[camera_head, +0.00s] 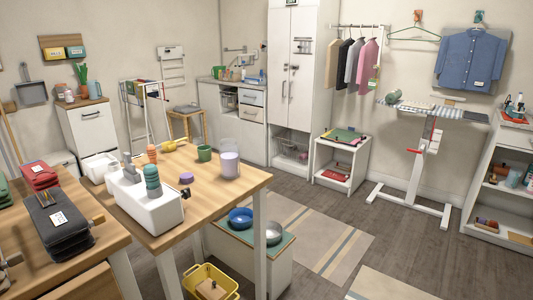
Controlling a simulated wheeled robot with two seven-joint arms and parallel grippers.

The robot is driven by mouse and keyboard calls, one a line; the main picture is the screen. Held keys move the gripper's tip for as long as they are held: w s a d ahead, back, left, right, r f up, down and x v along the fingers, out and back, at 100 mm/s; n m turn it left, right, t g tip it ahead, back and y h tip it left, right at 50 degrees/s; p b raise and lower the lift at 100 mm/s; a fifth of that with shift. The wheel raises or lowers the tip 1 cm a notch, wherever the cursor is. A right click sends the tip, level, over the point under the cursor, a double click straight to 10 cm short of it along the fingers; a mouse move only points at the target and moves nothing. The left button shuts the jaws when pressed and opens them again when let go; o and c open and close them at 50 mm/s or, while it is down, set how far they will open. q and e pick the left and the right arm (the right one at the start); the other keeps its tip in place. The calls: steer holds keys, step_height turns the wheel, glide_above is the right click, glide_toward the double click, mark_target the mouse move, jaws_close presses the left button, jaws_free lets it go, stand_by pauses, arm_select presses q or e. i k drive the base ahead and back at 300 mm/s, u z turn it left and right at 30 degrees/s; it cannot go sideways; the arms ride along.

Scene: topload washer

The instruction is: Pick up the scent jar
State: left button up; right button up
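A clear glass jar with pale lilac contents, which looks like the scent jar (229,164), stands upright on the wooden table (222,190) near its right corner. A small purple lid-like disc (186,178) lies to its left, apart from it. A green cup (204,153) stands just behind and to the left of the jar. The front of the jar is unobstructed. Neither of my grippers shows in the head view, so nothing is seen touching the jar.
Dark and red folded bundles lie on a nearer table at left. A yellow basket (211,280) and a low bench with bowls (241,217) stand below. Open floor lies to the right.

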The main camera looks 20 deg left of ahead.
mark_target(229, 148)
steer(key=u, duration=0.5)
steer(key=i, duration=1.25)
steer(key=u, duration=0.8)
